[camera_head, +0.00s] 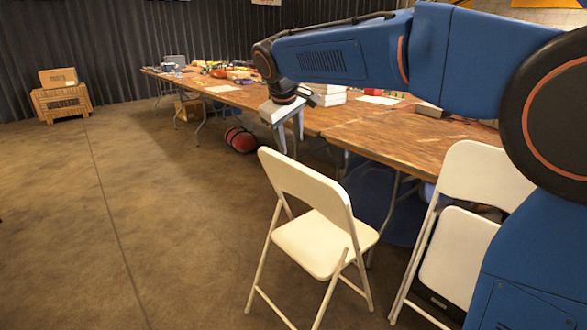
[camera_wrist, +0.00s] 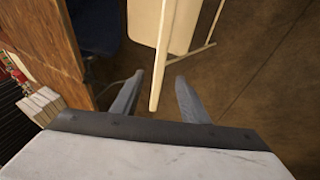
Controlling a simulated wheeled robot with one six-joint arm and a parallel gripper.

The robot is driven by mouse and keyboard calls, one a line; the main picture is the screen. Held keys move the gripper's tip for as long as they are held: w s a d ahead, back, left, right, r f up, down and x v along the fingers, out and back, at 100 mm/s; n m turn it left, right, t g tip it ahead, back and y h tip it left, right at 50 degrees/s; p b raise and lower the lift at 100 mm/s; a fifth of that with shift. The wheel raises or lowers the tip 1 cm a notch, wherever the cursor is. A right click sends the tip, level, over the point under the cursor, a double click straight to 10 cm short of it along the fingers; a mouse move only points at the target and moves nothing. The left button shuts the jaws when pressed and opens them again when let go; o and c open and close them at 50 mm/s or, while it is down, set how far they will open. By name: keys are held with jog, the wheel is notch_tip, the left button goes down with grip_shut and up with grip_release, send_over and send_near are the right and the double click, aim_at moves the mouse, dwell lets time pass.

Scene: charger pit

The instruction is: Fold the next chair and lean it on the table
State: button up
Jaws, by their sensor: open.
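A cream-white folding chair (camera_head: 318,244) stands unfolded on the floor in front of the table (camera_head: 405,140), its backrest (camera_head: 305,187) tilted. My gripper (camera_head: 291,146) is open just above the top edge of that backrest, pointing down. In the wrist view, the backrest (camera_wrist: 163,60) shows nearly edge-on between the two open fingers of my gripper (camera_wrist: 160,76), with space to each side. The seat (camera_wrist: 187,27) lies beyond. A second white chair (camera_head: 480,180) at the right looks folded flat and leans against the table; my arm hides part of it.
More tables (camera_head: 225,90) run back to the left, loaded with small items. A red bag (camera_head: 241,139) lies beneath. The floor left of the chair is clear. The table edge (camera_wrist: 72,60) shows left in the wrist view.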

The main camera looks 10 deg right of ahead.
aim_at(293, 163)
jog(key=x, duration=1.4)
jog(key=shift+w, duration=0.2)
grip_shut()
dwell(1.0)
